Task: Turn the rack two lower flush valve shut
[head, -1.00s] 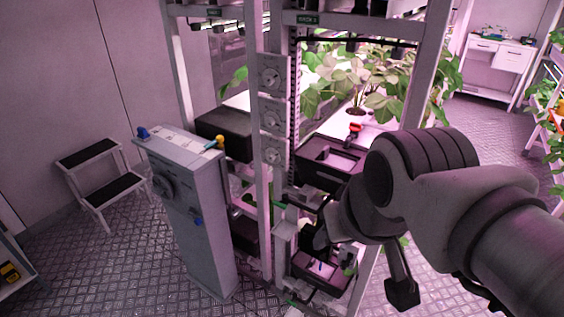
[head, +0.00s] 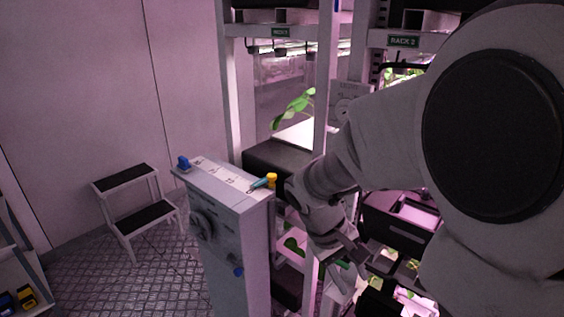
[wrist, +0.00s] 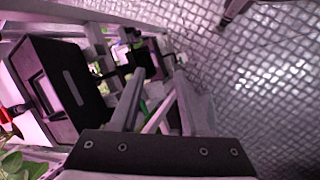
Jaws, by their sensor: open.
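My gripper (wrist: 160,74) is open, with one finger on each side in the wrist view. A thin green part (wrist: 143,108), perhaps the lower flush valve's handle, shows between the fingers beside a pale bar. I cannot tell whether the fingers touch it. In the head view a green handle (head: 342,264) shows beside my gripper, low on the rack, partly hidden by my arm. The rack (head: 328,110) carries a sign (head: 403,41) whose number is hard to read. A red part (wrist: 20,109), perhaps another valve handle, lies at the wrist view's left edge.
A grey cabinet (head: 240,225) with blue and yellow knobs stands close left of my arm. A step stool (head: 135,195) is farther left. A black tray (wrist: 66,88) is left of my gripper in the wrist view. Metal floor (wrist: 270,80) is open at right.

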